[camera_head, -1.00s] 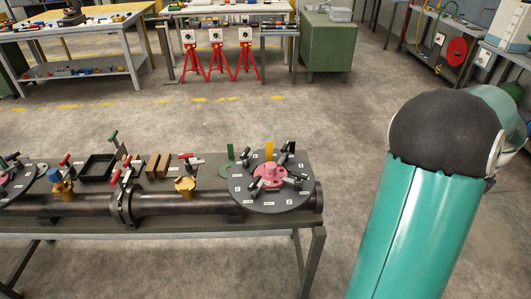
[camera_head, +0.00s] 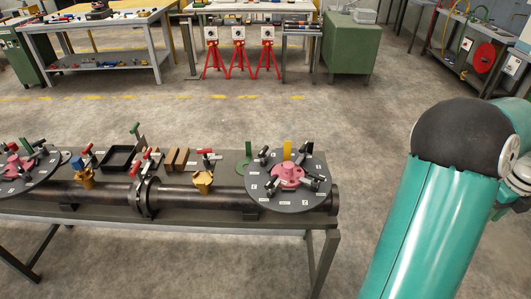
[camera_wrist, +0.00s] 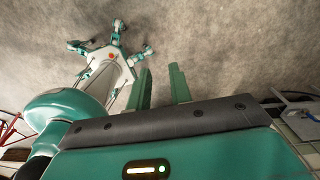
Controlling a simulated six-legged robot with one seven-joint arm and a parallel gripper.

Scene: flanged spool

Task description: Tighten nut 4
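The flanged spool lies on a dark metal bench, its pipe (camera_head: 230,197) running left to right in the head view. A round dark flange plate (camera_head: 298,207) at its right end carries a pink hub (camera_head: 287,175), several dark clamp-like parts and small white labels. A similar plate (camera_head: 25,187) with a pink centre sits at the left edge. The labels are too small to read, so I cannot tell which nut is nut 4. My gripper (camera_wrist: 162,84) shows only in the wrist view, its two green fingers apart and empty, over floor and far from the spool.
The bench (camera_head: 180,222) also holds yellow fittings (camera_head: 203,181), red-handled clamps, a black tray (camera_head: 119,158) and brown blocks (camera_head: 177,158). Behind are red stands (camera_head: 239,60), a green cabinet (camera_head: 350,48) and a workbench (camera_head: 95,62). The floor between is clear.

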